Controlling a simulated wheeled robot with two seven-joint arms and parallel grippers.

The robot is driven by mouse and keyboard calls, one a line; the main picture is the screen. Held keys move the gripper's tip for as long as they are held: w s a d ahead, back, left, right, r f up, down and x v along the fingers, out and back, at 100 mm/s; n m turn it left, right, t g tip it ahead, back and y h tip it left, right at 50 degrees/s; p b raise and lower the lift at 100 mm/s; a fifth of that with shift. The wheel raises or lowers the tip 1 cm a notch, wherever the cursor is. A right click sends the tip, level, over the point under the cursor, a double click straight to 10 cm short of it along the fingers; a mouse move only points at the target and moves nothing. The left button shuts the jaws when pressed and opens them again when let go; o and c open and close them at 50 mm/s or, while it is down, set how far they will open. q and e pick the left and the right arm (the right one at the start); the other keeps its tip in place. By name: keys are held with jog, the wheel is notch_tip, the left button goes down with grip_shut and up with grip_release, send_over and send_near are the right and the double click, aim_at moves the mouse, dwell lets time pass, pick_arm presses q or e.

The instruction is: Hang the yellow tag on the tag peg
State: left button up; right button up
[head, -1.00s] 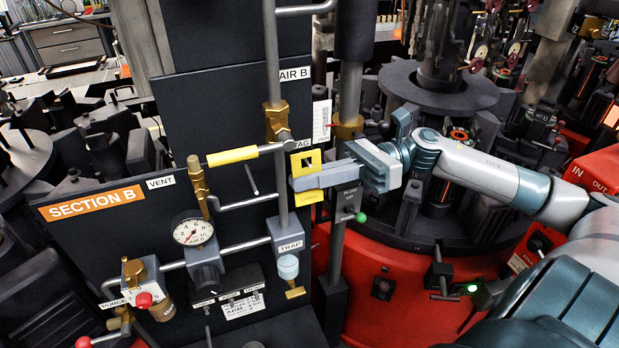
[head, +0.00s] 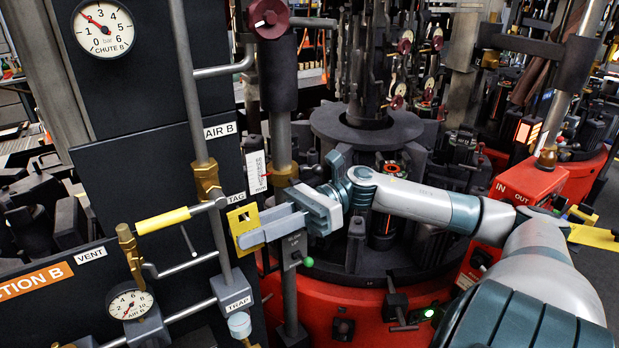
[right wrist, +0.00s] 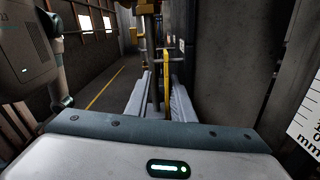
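The yellow tag (head: 234,221), a flat plate with a square hole, is upright at the right edge of the dark panel, just below the TAG label (head: 236,198). I cannot make out the tag peg or whether it passes through the hole. My right gripper (head: 262,230) reaches in from the right, its near finger in front of the tag's lower part. In the right wrist view its fingers (right wrist: 160,98) stand apart, with the tag (right wrist: 166,68) edge-on between them, closer to the right finger. My left gripper is not in view.
A vertical pipe (head: 190,90) with brass fittings and a yellow-sleeved lever (head: 163,221) stand left of the tag. The red machine base (head: 370,315) lies below my right arm.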

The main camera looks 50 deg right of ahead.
jog(key=b+v, duration=0.6)
jog(key=v, duration=1.1)
jog(key=shift+s+a, duration=0.1)
